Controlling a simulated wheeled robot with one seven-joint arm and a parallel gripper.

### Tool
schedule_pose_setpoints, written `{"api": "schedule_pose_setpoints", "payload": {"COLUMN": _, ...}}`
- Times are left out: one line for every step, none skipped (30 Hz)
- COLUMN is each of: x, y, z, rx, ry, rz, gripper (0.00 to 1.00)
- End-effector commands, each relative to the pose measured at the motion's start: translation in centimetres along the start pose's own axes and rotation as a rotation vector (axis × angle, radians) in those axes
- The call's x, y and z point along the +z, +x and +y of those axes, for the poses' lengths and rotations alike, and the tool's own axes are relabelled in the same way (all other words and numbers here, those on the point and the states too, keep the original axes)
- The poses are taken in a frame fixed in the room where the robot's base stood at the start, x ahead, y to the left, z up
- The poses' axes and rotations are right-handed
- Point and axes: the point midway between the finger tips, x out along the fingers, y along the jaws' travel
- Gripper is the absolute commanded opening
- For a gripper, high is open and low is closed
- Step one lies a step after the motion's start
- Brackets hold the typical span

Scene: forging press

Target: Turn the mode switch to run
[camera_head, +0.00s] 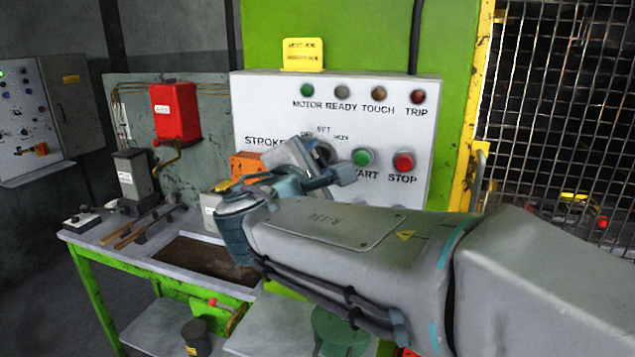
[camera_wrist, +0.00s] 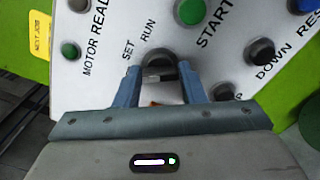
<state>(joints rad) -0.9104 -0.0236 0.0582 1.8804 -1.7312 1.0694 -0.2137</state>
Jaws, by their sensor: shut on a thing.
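The mode switch (camera_wrist: 157,66) is a dark round knob on the white control panel (camera_head: 285,95). It sits below the labels SET and RUN, and a dark part of it (camera_head: 323,152) shows behind my gripper in the head view. My gripper (camera_wrist: 158,80) has its two blue fingers on either side of the knob and is shut on it. In the head view my gripper (camera_head: 318,165) reaches the panel just left of the green START button (camera_head: 362,157). The knob's pointer is mostly hidden, so I cannot tell which label it faces.
The red STOP button (camera_head: 403,162) is right of START. Indicator lamps (camera_head: 342,91) line the panel top. A dark DOWN button (camera_wrist: 262,51) lies near my fingers. A bench (camera_head: 110,232) with tools stands left, and a yellow-framed mesh guard (camera_head: 560,100) is on the right.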

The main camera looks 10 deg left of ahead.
Motion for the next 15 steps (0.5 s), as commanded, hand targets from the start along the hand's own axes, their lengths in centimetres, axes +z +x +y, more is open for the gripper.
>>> {"api": "schedule_pose_setpoints", "payload": {"x": -0.42, "y": 0.04, "z": -0.84, "rx": 0.002, "ry": 0.038, "rz": -0.002, "gripper": 0.14}}
{"api": "schedule_pose_setpoints", "payload": {"x": -0.43, "y": 0.04, "z": -0.85, "rx": 0.001, "ry": 0.06, "rz": -0.002, "gripper": 0.14}}
{"api": "schedule_pose_setpoints", "payload": {"x": -0.45, "y": 0.03, "z": -0.86, "rx": 0.002, "ry": 0.089, "rz": -0.002, "gripper": 0.14}}
{"api": "schedule_pose_setpoints", "payload": {"x": -0.43, "y": 0.03, "z": -0.85, "rx": 0.002, "ry": 0.113, "rz": -0.002, "gripper": 0.14}}
{"api": "schedule_pose_setpoints", "payload": {"x": -0.43, "y": 0.04, "z": -0.89, "rx": 0.001, "ry": 0.136, "rz": -0.002, "gripper": 0.14}}
{"api": "schedule_pose_setpoints", "payload": {"x": -0.42, "y": 0.03, "z": -0.88, "rx": 0.001, "ry": 0.167, "rz": -0.002, "gripper": 0.14}}
{"api": "schedule_pose_setpoints", "payload": {"x": -0.43, "y": 0.03, "z": -0.89, "rx": 0.002, "ry": 0.189, "rz": -0.002, "gripper": 0.14}}
{"api": "schedule_pose_setpoints", "payload": {"x": -0.41, "y": 0.03, "z": -0.88, "rx": 0.001, "ry": 0.212, "rz": -0.003, "gripper": 0.14}}
{"api": "schedule_pose_setpoints", "payload": {"x": -0.42, "y": 0.03, "z": -0.92, "rx": 0.001, "ry": 0.244, "rz": -0.002, "gripper": 0.14}}
{"api": "schedule_pose_setpoints", "payload": {"x": -0.41, "y": 0.03, "z": -0.9, "rx": 0.002, "ry": 0.268, "rz": -0.002, "gripper": 0.14}}
{"api": "schedule_pose_setpoints", "payload": {"x": -0.43, "y": 0.03, "z": -0.93, "rx": 0.001, "ry": 0.291, "rz": -0.002, "gripper": 0.14}}
{"api": "schedule_pose_setpoints", "payload": {"x": -0.43, "y": 0.04, "z": -0.93, "rx": 0.001, "ry": 0.324, "rz": -0.002, "gripper": 0.14}}
{"api": "schedule_pose_setpoints", "payload": {"x": -0.44, "y": 0.03, "z": -0.95, "rx": 0.001, "ry": 0.349, "rz": -0.002, "gripper": 0.14}}
{"api": "schedule_pose_setpoints", "payload": {"x": -0.43, "y": 0.04, "z": -0.94, "rx": 0.001, "ry": 0.374, "rz": -0.002, "gripper": 0.14}}
{"api": "schedule_pose_setpoints", "payload": {"x": -0.46, "y": 0.05, "z": -0.98, "rx": 0.0, "ry": 0.407, "rz": -0.002, "gripper": 0.14}}
